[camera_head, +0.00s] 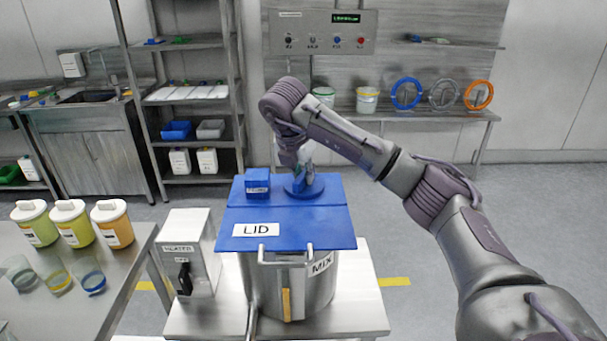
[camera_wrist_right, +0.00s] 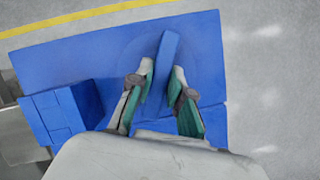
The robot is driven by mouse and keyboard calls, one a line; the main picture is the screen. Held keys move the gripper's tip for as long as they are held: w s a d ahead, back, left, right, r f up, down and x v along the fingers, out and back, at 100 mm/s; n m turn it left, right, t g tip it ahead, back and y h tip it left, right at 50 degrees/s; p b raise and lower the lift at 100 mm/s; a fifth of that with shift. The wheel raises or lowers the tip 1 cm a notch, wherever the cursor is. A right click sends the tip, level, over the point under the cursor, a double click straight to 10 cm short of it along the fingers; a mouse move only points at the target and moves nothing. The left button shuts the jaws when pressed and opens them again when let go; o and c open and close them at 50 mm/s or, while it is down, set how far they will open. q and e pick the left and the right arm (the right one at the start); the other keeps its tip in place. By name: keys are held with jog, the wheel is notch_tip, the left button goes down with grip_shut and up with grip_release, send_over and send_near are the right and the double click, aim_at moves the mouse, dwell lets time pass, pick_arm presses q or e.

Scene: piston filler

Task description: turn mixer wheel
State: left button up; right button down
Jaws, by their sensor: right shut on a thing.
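The mixer wheel (camera_head: 293,191) is a blue round disc on the rear part of the blue lid plate (camera_head: 330,225), on top of the steel mixing pot (camera_head: 310,290). In the right wrist view its raised blue bar (camera_wrist_right: 168,48) stands between the fingers. My right gripper (camera_head: 307,178) reaches down onto the wheel from above and is shut on this bar, with one finger (camera_wrist_right: 162,76) on each side. The gripper hides part of the wheel in the head view. My left gripper is not in view.
A blue box (camera_head: 257,182) stands on the lid just left of the wheel. A grey heater box (camera_head: 190,250) with a black lever stands left of the pot. Several tubs and cups stand on the left table (camera_head: 95,300). A control panel (camera_head: 320,32) hangs at the back.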

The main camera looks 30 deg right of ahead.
jog(key=shift+m, duration=0.7)
jog(key=shift+g, duration=0.3)
jog(key=c, duration=1.1)
grip_release()
jog(key=shift+r, duration=0.1)
jog(key=v, duration=1.2)
jog(key=shift+a, duration=0.1)
